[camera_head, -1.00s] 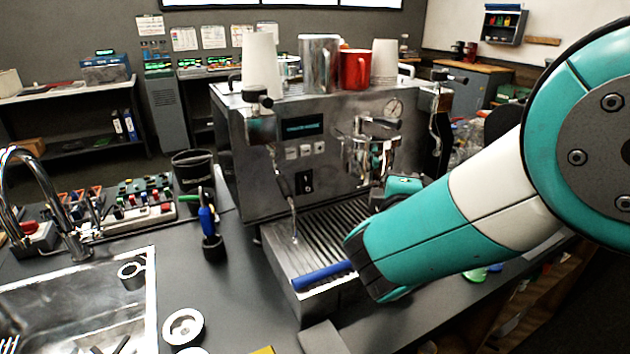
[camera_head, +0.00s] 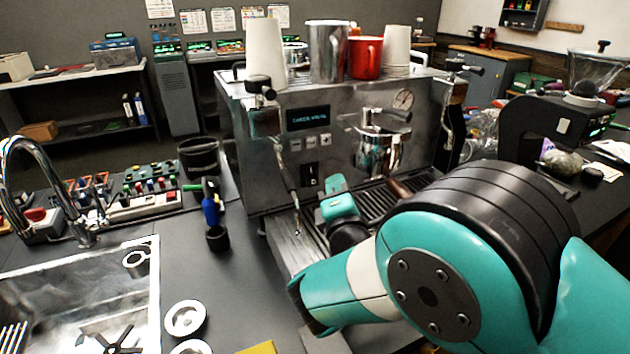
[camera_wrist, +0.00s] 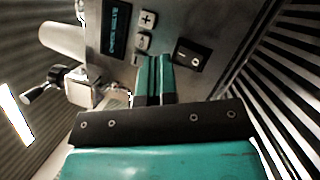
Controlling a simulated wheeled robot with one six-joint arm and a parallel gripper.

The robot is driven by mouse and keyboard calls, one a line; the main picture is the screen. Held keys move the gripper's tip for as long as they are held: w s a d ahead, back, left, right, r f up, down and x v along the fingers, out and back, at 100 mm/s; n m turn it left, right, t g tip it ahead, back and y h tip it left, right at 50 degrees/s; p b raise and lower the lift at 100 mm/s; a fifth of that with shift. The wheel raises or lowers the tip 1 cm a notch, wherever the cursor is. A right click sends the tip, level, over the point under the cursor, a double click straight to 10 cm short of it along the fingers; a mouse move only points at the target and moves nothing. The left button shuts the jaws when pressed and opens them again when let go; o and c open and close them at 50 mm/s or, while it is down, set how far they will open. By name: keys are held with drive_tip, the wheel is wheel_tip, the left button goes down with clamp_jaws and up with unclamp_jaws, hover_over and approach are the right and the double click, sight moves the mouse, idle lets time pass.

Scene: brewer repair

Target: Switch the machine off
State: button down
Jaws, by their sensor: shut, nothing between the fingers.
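The machine is a steel espresso machine (camera_head: 265,160) on the counter, with a lit display (camera_head: 307,117) and small buttons below it. Its black rocker switch (camera_head: 310,176) is on the front panel under the buttons, and it also shows in the wrist view (camera_wrist: 190,54). My gripper shows in the wrist view (camera_wrist: 154,62) with its two teal fingers shut and empty. In the head view my wrist is in front of the drip tray (camera_head: 288,240).
Cups and a steel jug (camera_head: 327,50) stand on top of the machine. A steam wand (camera_head: 288,180) hangs left of the switch. A portafilter (camera_head: 378,150) is at the right. A sink (camera_head: 75,290) and a blue-handled tool (camera_head: 212,210) are at the left.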

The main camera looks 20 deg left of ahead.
sight(319, 178)
drive_tip(key=w+a+f, duration=0.2)
drive_tip(key=a, duration=0.1)
drive_tip(key=shift+w+f, duration=0.25)
drive_tip(key=shift+w, duration=0.15)
drive_tip(key=shift+w+a+f, duration=0.35)
drive_tip(key=shift+w+a, duration=0.15)
drive_tip(key=shift+a, duration=0.1)
drive_tip(key=shift+f+b, duration=0.1)
drive_tip(key=shift+b, duration=0.25)
idle(1.0)
drive_tip(key=shift+w+a+f+b, duration=0.15)
drive_tip(key=shift+w+a+b, duration=0.05)
drive_tip(key=shift+a+b, duration=0.1)
drive_tip(key=shift+w+a+f+b, duration=0.2)
drive_tip(key=shift+a+f+b, duration=0.05)
drive_tip(key=shift+f+b, duration=0.25)
idle(0.9)
drive_tip(key=shift+s+d, duration=0.1)
drive_tip(key=shift+s, duration=0.05)
drive_tip(key=shift+s+d+r, duration=0.15)
drive_tip(key=shift+s+d, duration=0.15)
drive_tip(key=shift+d, duration=0.15)
drive_tip(key=shift+d+r, duration=0.1)
drive_tip(key=shift+r, duration=0.05)
